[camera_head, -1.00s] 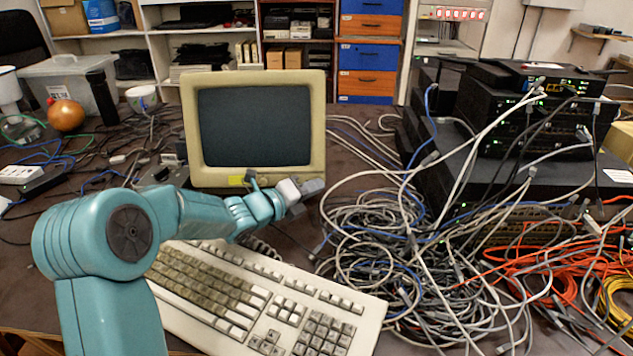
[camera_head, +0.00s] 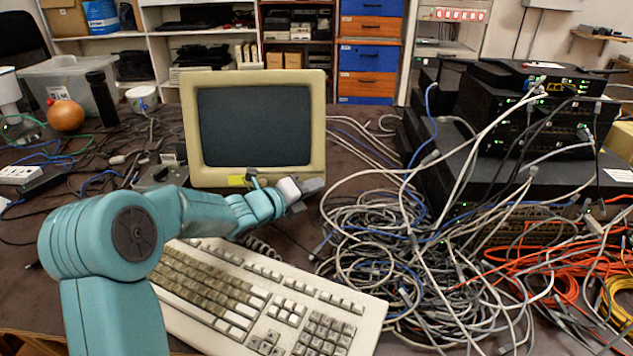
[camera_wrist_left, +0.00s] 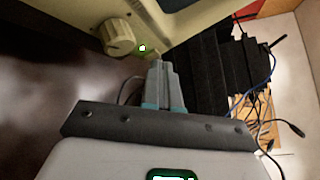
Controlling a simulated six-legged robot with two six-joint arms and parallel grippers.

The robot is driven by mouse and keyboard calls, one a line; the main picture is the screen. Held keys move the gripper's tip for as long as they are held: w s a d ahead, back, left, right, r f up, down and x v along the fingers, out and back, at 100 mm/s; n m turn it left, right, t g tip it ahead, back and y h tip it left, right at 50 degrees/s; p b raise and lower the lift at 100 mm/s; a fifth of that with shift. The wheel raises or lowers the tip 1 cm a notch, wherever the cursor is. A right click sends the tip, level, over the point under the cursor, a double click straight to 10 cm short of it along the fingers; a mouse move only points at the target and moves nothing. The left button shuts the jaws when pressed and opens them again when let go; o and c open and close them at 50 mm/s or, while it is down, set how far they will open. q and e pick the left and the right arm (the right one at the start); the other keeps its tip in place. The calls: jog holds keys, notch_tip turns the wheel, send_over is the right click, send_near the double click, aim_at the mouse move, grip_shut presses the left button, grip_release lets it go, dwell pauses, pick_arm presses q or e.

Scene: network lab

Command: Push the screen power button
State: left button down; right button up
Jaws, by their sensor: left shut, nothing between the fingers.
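A beige CRT monitor (camera_head: 318,130) with a dark screen (camera_head: 255,125) stands at the back of the desk. In the left wrist view, its lower bezel (camera_wrist_left: 185,15) carries a round beige knob (camera_wrist_left: 119,37) and a small glowing green light (camera_wrist_left: 142,48). I cannot tell which part is the power button. My left gripper (camera_head: 314,186) is shut and empty, at the monitor's lower right corner. In the wrist view its fingertips (camera_wrist_left: 160,66) are just below the green light; I cannot tell whether they touch the bezel. My right gripper is out of view.
A beige keyboard (camera_head: 262,305) lies in front of the monitor, under my left arm. A tangle of grey cables (camera_head: 400,250) fills the desk to the right, beside stacked black network devices (camera_head: 525,125). An orange round object (camera_head: 66,115) stands at the far left.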

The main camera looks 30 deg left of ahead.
pick_arm(q)
jog(key=shift+s+d+b, duration=0.15)
jog(key=shift+s+b, duration=0.1)
jog(key=shift+b, duration=0.15)
jog(key=shift+s+d, duration=0.1)
jog(key=shift+s, duration=0.05)
jog(key=shift+r, duration=0.2)
jog(key=shift+s+d, duration=0.1)
jog(key=shift+s, duration=0.05)
jog(key=shift+s+d+b, duration=0.2)
jog(key=shift+s+b, duration=0.05)
jog(key=shift+b, duration=0.2)
jog(key=s+d+b, duration=0.1)
jog(key=s+d+r, duration=0.1)
jog(key=s, duration=0.1)
jog(key=shift+r+b, duration=0.1)
jog(key=shift+b, duration=0.25)
jog(key=shift+s+d+r, duration=0.25)
jog(key=shift+s+d, duration=0.2)
jog(key=shift+s, duration=0.05)
